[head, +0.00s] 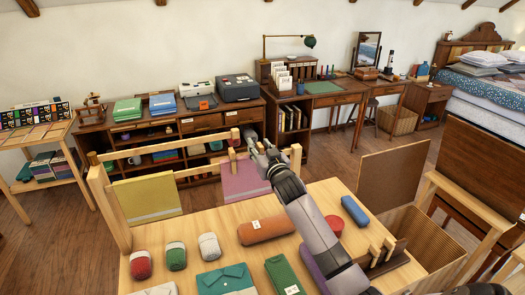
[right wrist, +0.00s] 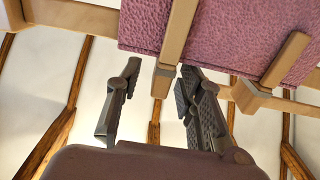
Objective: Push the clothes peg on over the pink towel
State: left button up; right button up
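The pink towel (head: 240,183) hangs over the wooden rail of the rack in the head view. It also fills the top of the right wrist view (right wrist: 235,30). A wooden clothes peg (right wrist: 176,38) lies across the towel there, its end sticking out past the towel's edge. A second wooden peg-like piece (right wrist: 284,60) is further right on the towel. My right gripper (right wrist: 157,88) has its two dark fingers apart, with the first peg's end between them and a gap visible. In the head view the right gripper (head: 260,149) is at the rail, beside the towel. My left gripper is out of view.
A yellow towel (head: 148,196) hangs further left on the rail. Pegs (head: 375,251) stand in a dark holder at the table's right. Rolled cloths (head: 266,229), a green case (head: 285,275) and a teal pouch (head: 226,280) lie on the table (head: 205,228) under my arm.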

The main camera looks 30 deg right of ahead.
jog(key=v, duration=1.2)
jog(key=shift+f, duration=0.1)
